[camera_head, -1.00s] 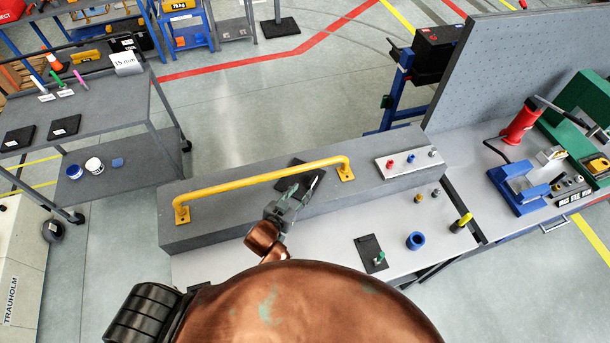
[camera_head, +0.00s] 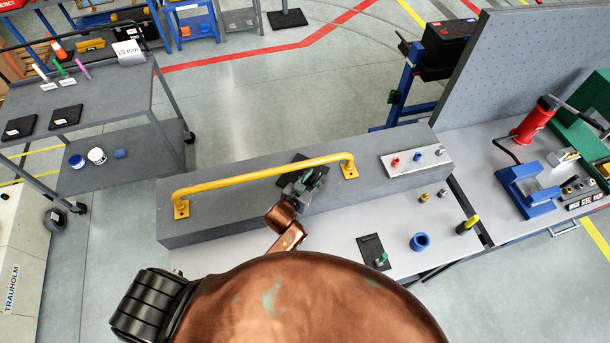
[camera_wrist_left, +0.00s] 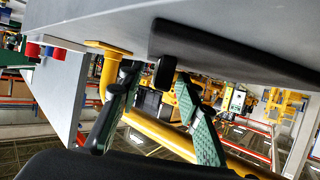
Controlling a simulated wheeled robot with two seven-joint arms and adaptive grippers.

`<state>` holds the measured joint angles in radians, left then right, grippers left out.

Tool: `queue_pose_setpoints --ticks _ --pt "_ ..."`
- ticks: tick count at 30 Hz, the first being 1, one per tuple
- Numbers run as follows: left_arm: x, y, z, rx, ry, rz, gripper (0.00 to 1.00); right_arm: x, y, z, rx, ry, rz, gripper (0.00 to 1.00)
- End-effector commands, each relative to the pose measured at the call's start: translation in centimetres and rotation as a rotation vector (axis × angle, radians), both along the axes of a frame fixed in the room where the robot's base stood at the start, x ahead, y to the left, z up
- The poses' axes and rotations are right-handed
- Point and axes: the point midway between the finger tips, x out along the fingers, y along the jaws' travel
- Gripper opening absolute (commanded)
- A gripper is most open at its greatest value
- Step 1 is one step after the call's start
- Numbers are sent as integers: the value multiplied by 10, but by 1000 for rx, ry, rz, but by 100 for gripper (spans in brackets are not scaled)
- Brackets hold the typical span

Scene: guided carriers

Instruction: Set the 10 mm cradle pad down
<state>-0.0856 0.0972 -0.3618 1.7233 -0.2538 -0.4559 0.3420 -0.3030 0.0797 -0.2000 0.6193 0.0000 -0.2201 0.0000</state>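My left gripper (camera_head: 306,186) is low over a dark mat (camera_head: 283,180) on the long grey block (camera_head: 225,217), beside the yellow rail (camera_head: 262,173). In the left wrist view my gripper (camera_wrist_left: 158,80) has its two fingers apart. A small black block (camera_wrist_left: 164,70), which looks like the cradle pad, sits between the fingertips, close to the right one in the picture, with a gap on the left. It is at the dark mat (camera_wrist_left: 235,52); whether it touches is unclear. The pad is hidden by the gripper in the head view. My right gripper is not in view.
The yellow rail runs close to the gripper. A light plate (camera_head: 416,161) with small coloured pegs is to its right. A blue ring (camera_head: 419,241) and a dark mat with a green peg (camera_head: 381,259) are on the front bench. A grey cart (camera_head: 105,90) stands left.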

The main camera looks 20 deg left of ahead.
Motion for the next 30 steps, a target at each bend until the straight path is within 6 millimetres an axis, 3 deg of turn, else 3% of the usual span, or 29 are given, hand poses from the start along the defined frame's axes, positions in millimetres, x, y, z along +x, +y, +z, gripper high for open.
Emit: queue_pose_setpoints --ticks 9,23,30 --pt "5 -1 -3 -1 1 0 31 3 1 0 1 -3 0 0" --pt "5 -1 -2 0 0 -1 0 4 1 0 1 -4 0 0" --pt "5 -1 -2 0 0 -1 0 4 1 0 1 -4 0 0"
